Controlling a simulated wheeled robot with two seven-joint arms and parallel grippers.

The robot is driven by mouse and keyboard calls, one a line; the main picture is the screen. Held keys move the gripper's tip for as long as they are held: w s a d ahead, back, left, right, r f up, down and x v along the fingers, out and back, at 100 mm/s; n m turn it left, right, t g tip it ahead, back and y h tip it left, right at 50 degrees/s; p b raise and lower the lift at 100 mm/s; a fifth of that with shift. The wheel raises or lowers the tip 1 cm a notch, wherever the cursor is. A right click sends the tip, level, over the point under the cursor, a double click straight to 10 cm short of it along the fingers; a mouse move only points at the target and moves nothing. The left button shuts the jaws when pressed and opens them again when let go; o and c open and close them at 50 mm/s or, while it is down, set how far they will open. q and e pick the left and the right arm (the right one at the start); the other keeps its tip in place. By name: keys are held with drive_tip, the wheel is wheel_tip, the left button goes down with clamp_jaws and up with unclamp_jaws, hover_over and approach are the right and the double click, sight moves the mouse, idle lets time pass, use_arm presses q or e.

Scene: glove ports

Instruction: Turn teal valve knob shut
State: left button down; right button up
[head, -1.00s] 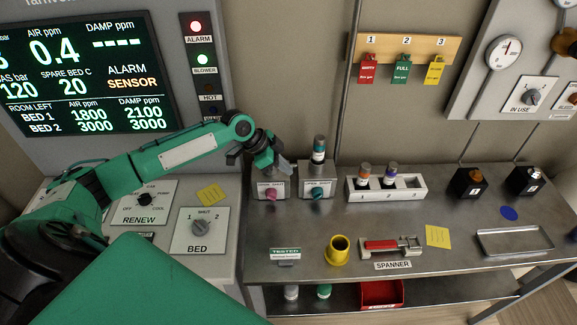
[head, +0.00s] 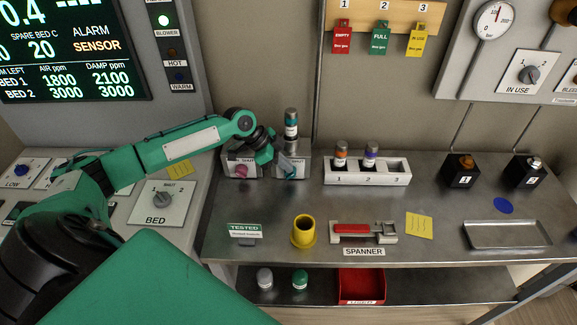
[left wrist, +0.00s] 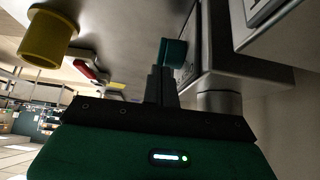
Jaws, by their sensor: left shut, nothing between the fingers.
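The teal valve knob (left wrist: 174,52) is on the front of a grey box in the left wrist view. In the head view it sits on the right-hand valve box (head: 297,160), partly covered by my left gripper (head: 284,168). The left gripper is shut and empty, its fingertips (left wrist: 160,72) right at the knob's edge in the wrist view; I cannot tell if they touch. A bottle with a teal cap (head: 291,124) stands upright on that box. My right gripper is not in view.
A pink knob (head: 241,171) is on the box just left. A white rack (head: 366,172) holding two bottles stands to the right. Bare bench lies between.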

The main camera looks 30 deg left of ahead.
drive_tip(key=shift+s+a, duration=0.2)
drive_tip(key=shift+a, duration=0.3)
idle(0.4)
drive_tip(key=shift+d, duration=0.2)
